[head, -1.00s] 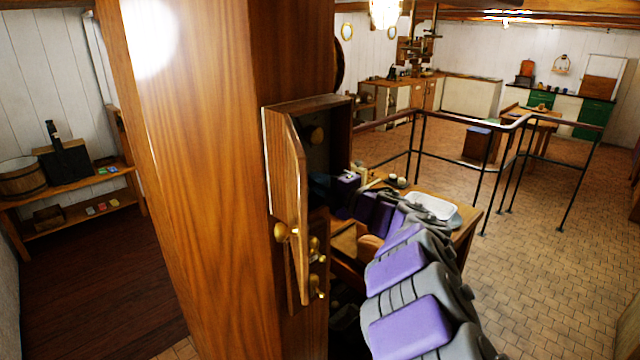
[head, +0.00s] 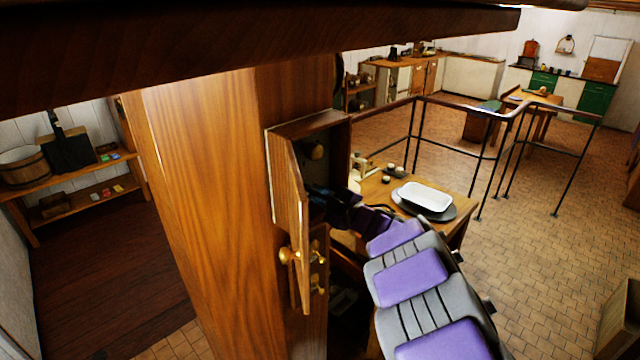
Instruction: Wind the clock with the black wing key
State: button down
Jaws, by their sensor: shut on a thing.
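A wooden cupboard box (head: 298,126) is fixed to the large wooden pillar (head: 200,190), its door (head: 290,210) swung open toward me. A round brass-coloured piece (head: 314,150) shows in its dark interior. My gripper (head: 318,196) reaches in at the lower part of the box's opening, behind the door's edge. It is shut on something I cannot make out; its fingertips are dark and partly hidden. The black wing key cannot be made out. A round dark edge (head: 338,75) shows on the pillar's right side above the box; I cannot tell whether it is the clock.
A dark beam (head: 250,60) crosses the top of the view. A small table (head: 455,195) with a white tray (head: 425,196) and small cups stands behind my arm. A metal railing (head: 480,108) stands beyond it.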

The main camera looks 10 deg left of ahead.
jog(key=shift+s+f+m+p, duration=0.1)
jog(key=shift+f+m+p, duration=0.15)
jog(key=shift+m+p, duration=0.7)
jog(key=m, duration=0.2)
jog(key=shift+f+m, duration=0.15)
jog(key=shift+m, duration=0.2)
jog(key=m, duration=1.3)
jog(key=shift+m, duration=0.3)
jog(key=m, duration=0.5)
jog(key=shift+r, duration=0.2)
jog(key=m, duration=0.9)
jog(key=shift+f, duration=0.1)
jog(key=m, duration=0.4)
jog(key=c, duration=1.5)
grip_release()
jog(key=shift+f, duration=0.1)
jog(key=o, duration=0.3)
jog(key=shift+w+d, duration=0.1)
jog(key=shift+w, duration=0.1)
jog(key=shift+s+r, duration=0.15)
jog(key=shift+r, duration=0.1)
jog(key=shift+s+d, duration=0.2)
jog(key=shift+d, duration=0.1)
jog(key=shift+v, duration=2.6)
